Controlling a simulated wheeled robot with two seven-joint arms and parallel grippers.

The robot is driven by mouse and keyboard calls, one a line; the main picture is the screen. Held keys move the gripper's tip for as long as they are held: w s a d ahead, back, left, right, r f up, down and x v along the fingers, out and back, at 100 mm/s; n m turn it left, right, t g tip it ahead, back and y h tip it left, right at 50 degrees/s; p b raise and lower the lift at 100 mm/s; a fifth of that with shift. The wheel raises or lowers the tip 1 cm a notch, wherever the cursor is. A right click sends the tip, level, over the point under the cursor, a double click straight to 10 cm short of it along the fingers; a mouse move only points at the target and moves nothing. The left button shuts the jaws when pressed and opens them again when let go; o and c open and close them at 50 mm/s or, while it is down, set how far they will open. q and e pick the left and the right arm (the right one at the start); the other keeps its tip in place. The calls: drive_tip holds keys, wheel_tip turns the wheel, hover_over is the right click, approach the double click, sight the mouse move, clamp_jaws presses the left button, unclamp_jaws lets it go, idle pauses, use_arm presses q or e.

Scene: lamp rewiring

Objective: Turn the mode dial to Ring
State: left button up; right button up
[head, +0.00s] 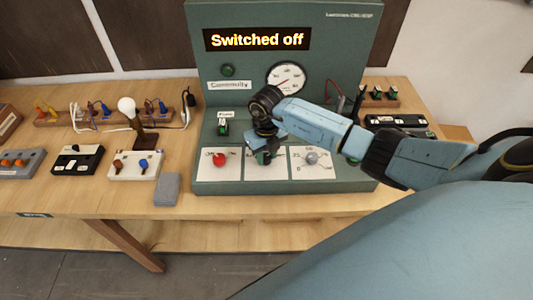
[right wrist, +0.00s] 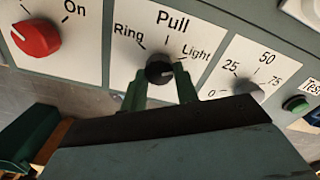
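The mode dial (right wrist: 160,70) is a small black knob on a white plate (right wrist: 190,22) marked Ring, Pull and Light. It is the middle of three controls on the green console's sloping front; in the head view my gripper mostly covers it. My right gripper (right wrist: 161,84) is at the dial, with its two green fingers apart, one on each side of the knob. Small gaps seem to show between fingers and knob; contact is unclear. I cannot tell clearly which label the knob points at. My right gripper also shows in the head view (head: 264,156). My left gripper is out of view.
The console's display (head: 257,39) reads "Switched off". A red knob (head: 219,160) sits left of the dial and a grey knob (head: 312,158) right of it. A lamp bulb (head: 127,106), switch boxes and a grey block (head: 167,189) stand on the table at left.

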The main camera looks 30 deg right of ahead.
drive_tip(key=c, duration=0.3)
drive_tip(key=shift+c, duration=0.2)
